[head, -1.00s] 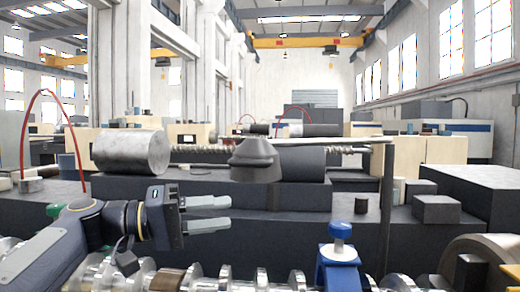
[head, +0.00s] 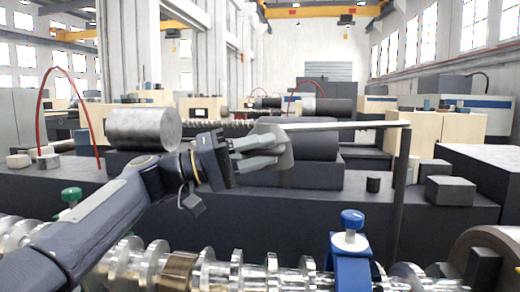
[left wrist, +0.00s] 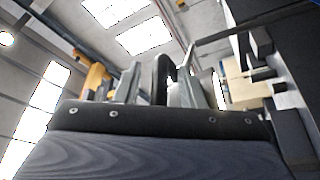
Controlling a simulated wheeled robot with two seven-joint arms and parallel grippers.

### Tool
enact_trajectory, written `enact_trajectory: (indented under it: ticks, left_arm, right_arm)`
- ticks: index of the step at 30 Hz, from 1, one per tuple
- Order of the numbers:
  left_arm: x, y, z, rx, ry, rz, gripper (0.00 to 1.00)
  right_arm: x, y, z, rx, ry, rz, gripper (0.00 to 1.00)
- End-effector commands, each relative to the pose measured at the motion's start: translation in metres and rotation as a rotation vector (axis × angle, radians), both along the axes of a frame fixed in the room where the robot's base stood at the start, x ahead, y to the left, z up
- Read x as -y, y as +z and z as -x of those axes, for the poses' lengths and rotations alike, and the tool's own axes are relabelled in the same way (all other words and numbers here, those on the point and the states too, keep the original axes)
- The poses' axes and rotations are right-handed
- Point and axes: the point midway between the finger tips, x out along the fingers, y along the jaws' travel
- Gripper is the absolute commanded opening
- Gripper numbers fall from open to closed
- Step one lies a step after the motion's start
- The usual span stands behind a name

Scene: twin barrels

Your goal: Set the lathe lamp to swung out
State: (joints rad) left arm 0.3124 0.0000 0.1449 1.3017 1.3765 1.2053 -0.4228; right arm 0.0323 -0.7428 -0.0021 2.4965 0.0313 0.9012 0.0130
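The lathe lamp has a thin dark post (head: 401,185) at the right, a long horizontal arm (head: 350,126) reaching left from its top, and a grey shade (head: 284,142) at the arm's left end. The shade hangs in front of the lathe's dark cylinder and screw, over the bed. My left gripper (head: 262,152) is at the shade's left side, its two fingers apart and overlapping the shade in the picture. Contact cannot be told. In the left wrist view the fingers (left wrist: 156,88) stand apart, with a dark piece between them. My right gripper is out of view.
A metal cylinder (head: 143,129) lies on the lathe at left. A crankshaft (head: 225,272) runs along the front, with a blue clamp (head: 350,262) standing up from it. A grey block (head: 450,191) sits at right. A red hose (head: 40,115) arches at left.

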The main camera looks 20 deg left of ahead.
Motion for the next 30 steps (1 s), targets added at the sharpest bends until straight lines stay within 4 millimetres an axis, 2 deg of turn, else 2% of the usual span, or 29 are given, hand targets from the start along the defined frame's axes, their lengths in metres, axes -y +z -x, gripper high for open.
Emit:
enact_trajectory:
  ticks: [3, 11, 22, 30]
  left_arm:
    - [0.000, 0.000, 0.000, 0.000, 0.000, 0.000, 0.35]
    - [0.000, 0.000, 0.000, 0.000, 0.000, 0.000, 0.01]
    - [0.004, 0.000, 0.002, 0.000, 0.005, 0.000, 0.00]
    - [0.035, -0.002, 0.020, -0.001, 0.073, -0.003, 0.00]
  right_arm:
    - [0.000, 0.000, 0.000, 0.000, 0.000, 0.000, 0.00]
    - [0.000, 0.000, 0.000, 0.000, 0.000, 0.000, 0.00]
    - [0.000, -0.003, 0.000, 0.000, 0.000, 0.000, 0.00]
    - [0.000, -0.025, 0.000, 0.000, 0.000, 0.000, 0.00]
